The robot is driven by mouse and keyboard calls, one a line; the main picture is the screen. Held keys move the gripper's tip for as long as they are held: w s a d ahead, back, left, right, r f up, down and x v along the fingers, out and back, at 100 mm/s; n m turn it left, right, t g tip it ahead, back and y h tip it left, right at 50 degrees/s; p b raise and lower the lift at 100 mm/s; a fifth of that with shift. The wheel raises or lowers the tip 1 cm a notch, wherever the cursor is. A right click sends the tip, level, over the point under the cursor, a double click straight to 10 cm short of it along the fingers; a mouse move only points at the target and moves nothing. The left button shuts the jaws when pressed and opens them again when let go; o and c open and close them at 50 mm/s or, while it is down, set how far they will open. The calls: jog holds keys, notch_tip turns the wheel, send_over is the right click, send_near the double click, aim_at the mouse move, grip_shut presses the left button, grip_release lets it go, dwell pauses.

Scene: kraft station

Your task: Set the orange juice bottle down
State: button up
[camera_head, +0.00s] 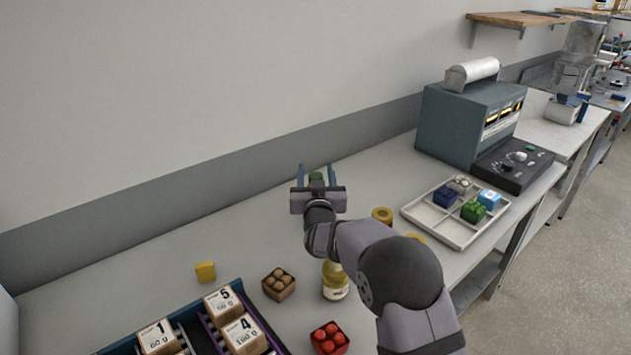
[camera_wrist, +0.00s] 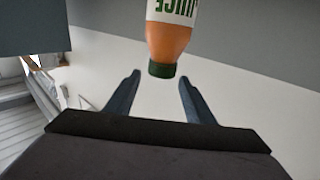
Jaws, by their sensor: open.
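The orange juice bottle (camera_wrist: 168,38) shows in the wrist view with orange juice, a white label and a green cap. In the wrist view my gripper (camera_wrist: 159,76) is open, and the cap is at the level of the fingertips with a gap on each side. The bottle extends beyond the fingertips. I cannot see its base.
A pale tray (camera_head: 423,222) with small coloured items lies to the right, before a grey machine (camera_head: 465,125). A yellow block (camera_head: 205,271) and small crates (camera_head: 279,285) are at lower left.

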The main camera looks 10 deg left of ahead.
jog(key=shift+r, duration=2.15)
jog(key=s+d+f+g+p, duration=0.1)
jog(key=s+d+f+g, duration=0.3)
jog(key=s, duration=0.6)
jog(key=s+d+f+g+h+p, duration=0.1)
jog(key=s+d+f+g+p, duration=0.1)
jog(key=s+d+f+g, duration=0.3)
jog(key=s+d+f+g+h+p, duration=0.1)
jog(key=s+d+f+g, duration=0.3)
jog(key=s+d, duration=0.6)
jog(key=shift+s+d+f+m+g+p, duration=0.15)
jog(key=shift+s+f, duration=0.2)
jog(key=shift+s, duration=0.8)
jog(key=shift+s+d+f+m+g+p, duration=0.1)
jog(key=shift+s+f+p, duration=0.2)
jog(key=shift+s, duration=0.9)
jog(key=shift+s+d+f+m+g+p, duration=0.15)
jog(key=shift+s+f, duration=0.25)
jog(key=shift+s, duration=0.75)
jog(key=s+d+f+m+g, duration=0.1)
jog(key=s+d+g, duration=0.3)
jog(key=s, duration=1)
jog(key=shift+f+h+p, duration=0.35)
jog(key=shift+h, duration=0.05)
